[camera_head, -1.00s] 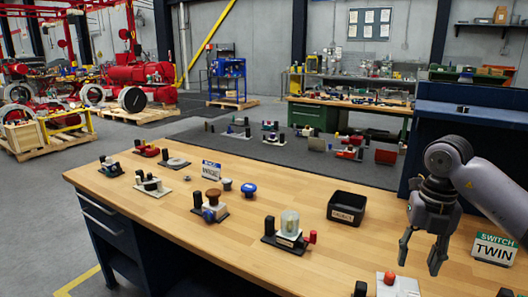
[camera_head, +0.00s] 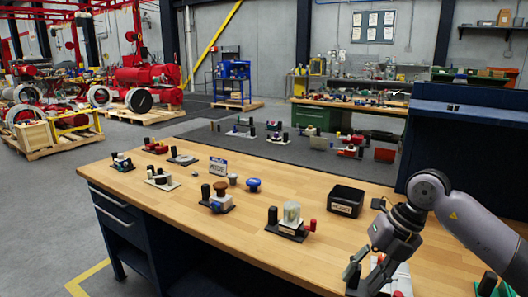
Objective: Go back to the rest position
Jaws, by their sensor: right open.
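My right gripper (camera_head: 368,277) shows at the lower right of the head view. Its fingers point down and left, apart and with nothing seen between them. It hangs over the front right part of the wooden workbench (camera_head: 240,225), in front of a white block with red on it (camera_head: 400,279), which it partly hides. My left gripper is not in view.
On the bench stand a clear-topped valve unit (camera_head: 291,218), a black bin (camera_head: 346,200), a brown-knobbed unit (camera_head: 219,198), a blue knob (camera_head: 254,185) and a small sign (camera_head: 218,167). A dark blue panel (camera_head: 465,140) rises at the right. The bench's front middle is clear.

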